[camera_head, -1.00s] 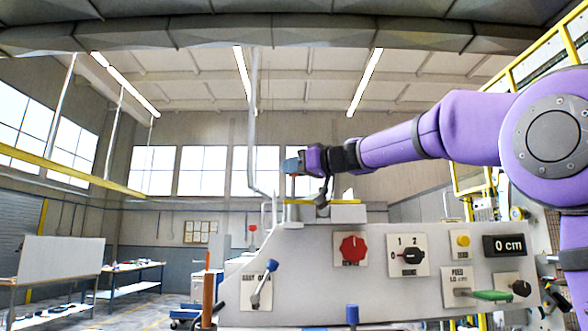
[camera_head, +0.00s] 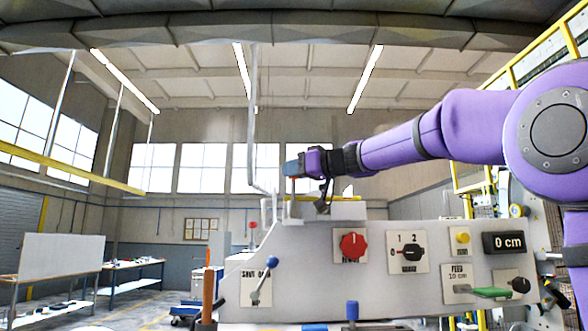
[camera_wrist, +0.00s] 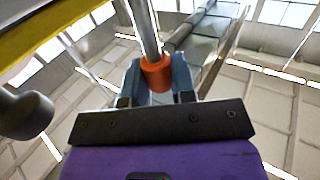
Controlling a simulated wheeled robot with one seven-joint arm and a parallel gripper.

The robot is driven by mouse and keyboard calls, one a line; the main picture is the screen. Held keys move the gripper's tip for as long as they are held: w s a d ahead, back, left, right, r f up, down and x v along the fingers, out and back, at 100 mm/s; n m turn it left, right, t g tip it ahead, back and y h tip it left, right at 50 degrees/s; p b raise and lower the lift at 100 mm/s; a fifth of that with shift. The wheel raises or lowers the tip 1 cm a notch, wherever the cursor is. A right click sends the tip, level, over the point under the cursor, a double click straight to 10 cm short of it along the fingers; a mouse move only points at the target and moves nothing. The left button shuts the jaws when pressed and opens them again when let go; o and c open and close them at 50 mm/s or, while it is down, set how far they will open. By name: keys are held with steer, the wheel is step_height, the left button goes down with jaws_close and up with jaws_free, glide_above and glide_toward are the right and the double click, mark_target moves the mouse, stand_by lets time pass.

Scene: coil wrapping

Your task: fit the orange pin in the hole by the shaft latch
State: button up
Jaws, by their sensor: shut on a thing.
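The orange pin (camera_wrist: 157,76) is between the two blue-grey fingers of my gripper (camera_wrist: 158,84) in the wrist view. A grey metal rod runs from its orange collar toward the top of the picture. In the head view my gripper (camera_head: 292,168) is above the top left of the grey machine (camera_head: 310,270), and a small orange part shows just below the fingers. The hole and the shaft latch cannot be made out. I cannot tell whether the pin's lower end touches anything.
The machine front carries a red knob (camera_head: 352,246), a black switch (camera_head: 411,252), a yellow button (camera_head: 463,237) and a green-handled lever (camera_head: 491,292). A yellow bar (camera_wrist: 50,38) and a dark rounded part (camera_wrist: 26,115) lie left of the gripper in the wrist view.

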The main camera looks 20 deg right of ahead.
steer(key=shift+f, duration=1.85)
steer(key=o, duration=1)
steer(key=v, duration=1)
steer(key=shift+s+d, duration=0.2)
steer(key=shift+s, duration=0.1)
